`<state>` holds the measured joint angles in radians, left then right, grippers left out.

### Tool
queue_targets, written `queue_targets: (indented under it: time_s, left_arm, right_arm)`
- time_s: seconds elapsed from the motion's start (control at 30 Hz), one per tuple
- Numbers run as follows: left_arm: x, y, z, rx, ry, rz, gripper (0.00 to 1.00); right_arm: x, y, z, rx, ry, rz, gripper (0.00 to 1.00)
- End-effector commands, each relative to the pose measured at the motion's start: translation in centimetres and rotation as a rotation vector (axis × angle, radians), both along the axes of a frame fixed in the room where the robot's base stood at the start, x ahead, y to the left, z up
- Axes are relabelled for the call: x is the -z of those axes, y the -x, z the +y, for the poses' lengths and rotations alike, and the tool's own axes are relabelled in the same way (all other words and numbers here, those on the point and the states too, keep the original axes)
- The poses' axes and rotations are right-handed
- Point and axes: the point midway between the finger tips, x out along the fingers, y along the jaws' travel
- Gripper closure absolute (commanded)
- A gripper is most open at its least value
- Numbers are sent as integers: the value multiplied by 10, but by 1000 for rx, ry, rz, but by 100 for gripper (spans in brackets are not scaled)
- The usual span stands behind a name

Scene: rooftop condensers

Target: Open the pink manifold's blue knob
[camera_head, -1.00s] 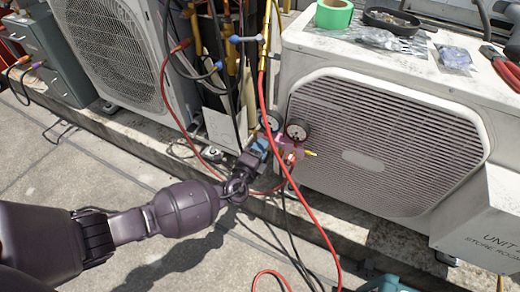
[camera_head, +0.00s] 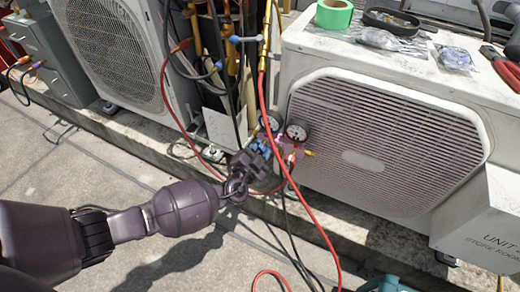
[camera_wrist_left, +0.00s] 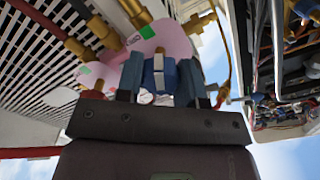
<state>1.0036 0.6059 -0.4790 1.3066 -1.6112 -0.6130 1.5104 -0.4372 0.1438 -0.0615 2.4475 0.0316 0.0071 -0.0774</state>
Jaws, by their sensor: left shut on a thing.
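The pink manifold (camera_head: 287,146) hangs at the left front edge of the right condenser, with two round gauges (camera_head: 297,131) on it. In the left wrist view, the pink manifold (camera_wrist_left: 165,40) fills the top middle, with brass fittings. My left gripper (camera_head: 252,163) reaches it from the lower left. It is shut on the blue knob (camera_head: 259,147), which is partly hidden by the jaws. In the left wrist view, the blue knob (camera_wrist_left: 186,80) shows between the fingers. My right gripper is not in view.
A red hose (camera_head: 315,222) hangs from the manifold area to the ground. The right condenser (camera_head: 455,100) carries green tape (camera_head: 334,13) and small bags on top. Another condenser (camera_head: 115,45) stands behind left. Paving at the lower left is clear.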

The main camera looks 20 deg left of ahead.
Motion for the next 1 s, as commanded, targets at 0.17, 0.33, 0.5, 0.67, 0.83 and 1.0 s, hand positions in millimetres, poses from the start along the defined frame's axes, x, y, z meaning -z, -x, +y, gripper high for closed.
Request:
queue_targets:
  time_s: [0.17,0.33,0.5,0.67,0.83,1.0]
  left_arm:
    - [1,1,0,0,139,6,89]
    - [1,1,0,0,241,10,89]
    - [1,1,0,0,307,12,89]
    - [1,1,0,0,340,13,89]
    - [1,1,0,0,352,13,89]
    - [1,1,0,0,352,13,89]
  right_arm:
    - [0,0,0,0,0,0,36]
    - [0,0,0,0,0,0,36]
    - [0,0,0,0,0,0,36]
    - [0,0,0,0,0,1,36]
    - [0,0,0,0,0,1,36]
    - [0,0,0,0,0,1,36]
